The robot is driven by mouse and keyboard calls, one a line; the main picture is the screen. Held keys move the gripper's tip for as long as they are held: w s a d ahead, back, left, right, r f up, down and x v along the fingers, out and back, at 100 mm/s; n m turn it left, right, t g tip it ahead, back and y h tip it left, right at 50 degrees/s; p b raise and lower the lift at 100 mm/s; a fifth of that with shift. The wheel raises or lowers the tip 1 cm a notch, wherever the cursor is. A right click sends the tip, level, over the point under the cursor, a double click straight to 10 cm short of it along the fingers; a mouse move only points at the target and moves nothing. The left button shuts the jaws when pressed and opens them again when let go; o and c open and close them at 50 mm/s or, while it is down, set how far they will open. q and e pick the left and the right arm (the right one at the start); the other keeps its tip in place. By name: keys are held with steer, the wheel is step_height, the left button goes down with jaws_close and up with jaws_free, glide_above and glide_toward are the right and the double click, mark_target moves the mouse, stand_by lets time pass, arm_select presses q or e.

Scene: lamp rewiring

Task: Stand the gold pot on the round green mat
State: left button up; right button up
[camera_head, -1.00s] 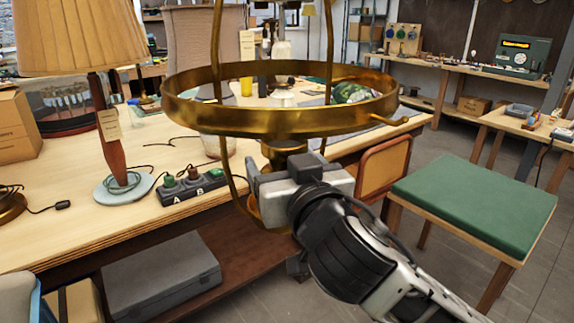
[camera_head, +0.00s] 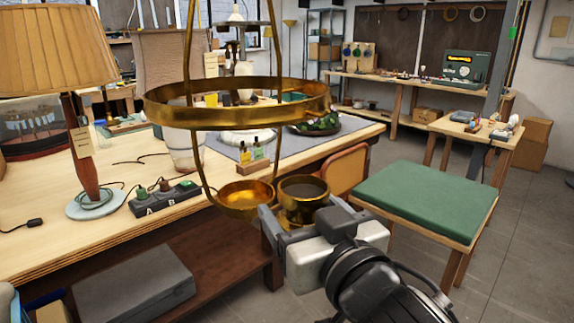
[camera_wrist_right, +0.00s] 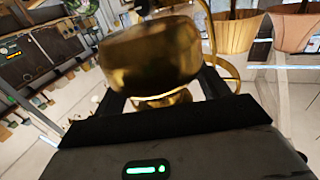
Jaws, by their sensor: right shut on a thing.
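The gold pot (camera_head: 303,188) is a small round vessel with a dark inside, upright. My right gripper (camera_head: 292,222) is shut on it and holds it just right of a shallow gold bowl (camera_head: 240,200). In the right wrist view the pot (camera_wrist_right: 150,55) fills the space between the fingers. The bowl hangs on rods under a large gold ring (camera_head: 240,115). I cannot pick out the round green mat for certain. My left gripper is not in view.
The wooden table (camera_head: 60,235) carries a pleated lamp (camera_head: 50,50), a black switch box (camera_head: 160,198) and a dark round tray with green leaves (camera_head: 316,125).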

steer(key=s+d+f+m+h, duration=0.2)
steer(key=d+f+h, duration=0.1)
steer(key=d+f, duration=0.5)
steer(key=s+d+f+m+t+h, duration=0.1)
steer(key=s+d+f+m+h, duration=0.1)
steer(key=d+f, duration=0.7)
steer(key=shift+s+m+h, duration=0.3)
steer(key=shift+s+h, duration=0.15)
steer(key=shift+h, duration=0.55)
